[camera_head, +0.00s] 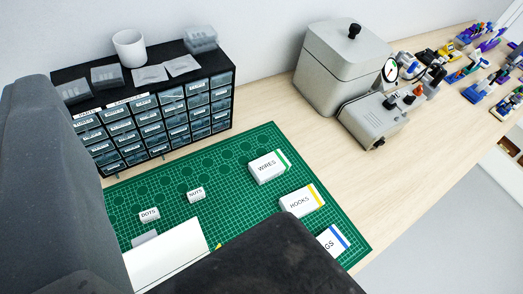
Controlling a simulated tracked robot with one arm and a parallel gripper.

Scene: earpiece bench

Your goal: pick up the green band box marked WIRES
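The WIRES box (265,168) is a small white box with a green band along its right end. It lies label up on the green cutting mat (235,207), near the mat's back right part. It is fully visible and nothing touches it from above. Large dark parts of mine fill the left edge and the bottom middle of the view, close to the camera. I cannot make out my fingertips or whether my gripper is open or shut. No part of mine is seen touching the WIRES box.
The HOOKS box (300,202), yellow banded, and a blue-banded box (333,241), partly hidden, lie nearer. Small NUTS (196,194) and DOTS (149,215) boxes lie left. A drawer cabinet (150,122) stands behind left; a grey lidded machine (334,70) behind right.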

